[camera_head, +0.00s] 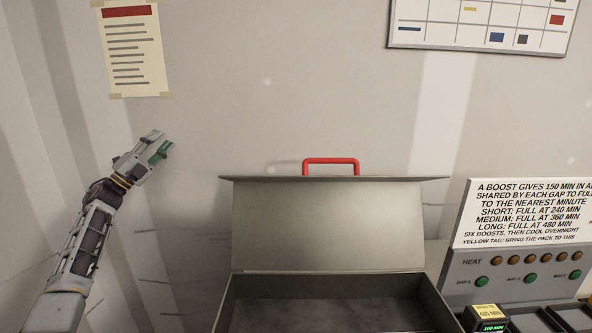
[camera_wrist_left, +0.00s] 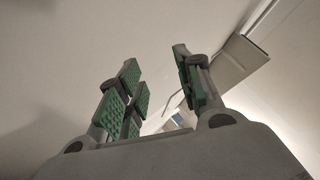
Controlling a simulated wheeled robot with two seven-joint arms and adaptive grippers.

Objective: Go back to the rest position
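My left gripper (camera_head: 160,147) is raised at the left of the head view, in front of the bare wall and away from the bench objects. Its fingers with green pads stand apart with nothing between them. The left wrist view shows the same open gripper (camera_wrist_left: 160,95) with empty space between the pads. My right gripper does not show in either view.
An open grey metal case (camera_head: 326,225) with a red handle (camera_head: 331,161) stands at the lower middle, its lid up. A panel with boost instructions (camera_head: 525,212), lamps and green buttons is at the right. A small box reading 100 MIN (camera_head: 489,318) sits before it.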

